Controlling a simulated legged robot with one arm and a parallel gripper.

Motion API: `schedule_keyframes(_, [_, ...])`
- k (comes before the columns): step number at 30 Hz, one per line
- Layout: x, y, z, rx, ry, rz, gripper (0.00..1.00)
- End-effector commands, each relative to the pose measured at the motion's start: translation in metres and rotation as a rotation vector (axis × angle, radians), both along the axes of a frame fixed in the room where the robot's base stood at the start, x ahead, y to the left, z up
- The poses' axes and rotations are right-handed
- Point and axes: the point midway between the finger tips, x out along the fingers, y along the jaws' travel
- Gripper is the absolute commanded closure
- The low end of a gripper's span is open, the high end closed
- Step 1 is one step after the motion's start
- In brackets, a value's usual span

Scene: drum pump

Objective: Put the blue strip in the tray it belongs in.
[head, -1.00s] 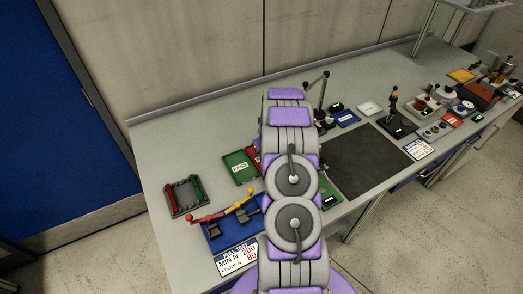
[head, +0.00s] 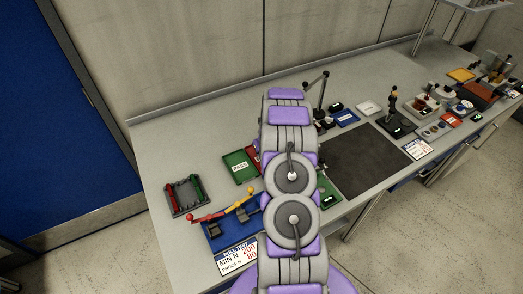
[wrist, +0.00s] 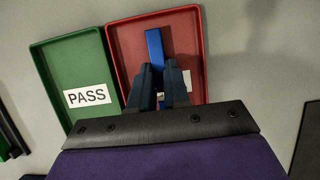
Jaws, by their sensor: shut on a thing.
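The blue strip (wrist: 155,48) shows in the wrist view, sticking out beyond my fingertips, over the red tray (wrist: 122,60). My gripper (wrist: 160,76) is shut on the strip. I cannot tell whether the strip touches the tray floor. A white label in the red tray is mostly hidden by my right finger. The green tray (wrist: 65,60) marked PASS stands directly to the left of the red one. In the head view the green tray (head: 238,166) shows left of my arm, and the red tray (head: 256,158) is mostly hidden behind my arm. My gripper is hidden there.
A blue fixture with a red and yellow lever (head: 225,214) stands at the front left, with a sign (head: 237,257) before it. A dark rack (head: 186,195) with red and green bars is further left. A dark mat (head: 365,160) lies right of my arm.

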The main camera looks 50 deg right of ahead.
Motion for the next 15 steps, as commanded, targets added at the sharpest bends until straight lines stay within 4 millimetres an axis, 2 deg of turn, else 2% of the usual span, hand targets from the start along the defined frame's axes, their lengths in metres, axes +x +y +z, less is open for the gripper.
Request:
schedule_keyframes(11, [0.0001, 0.0001, 0.0001, 0.0, 0.0, 0.0, 1.0])
schedule_keyframes(12, [0.0001, 0.0, 0.0002, 0.0, 0.0, 0.0, 0.81])
schedule_keyframes(15, [0.0002, -0.0001, 0.0003, 0.0, -0.001, 0.0, 0.72])
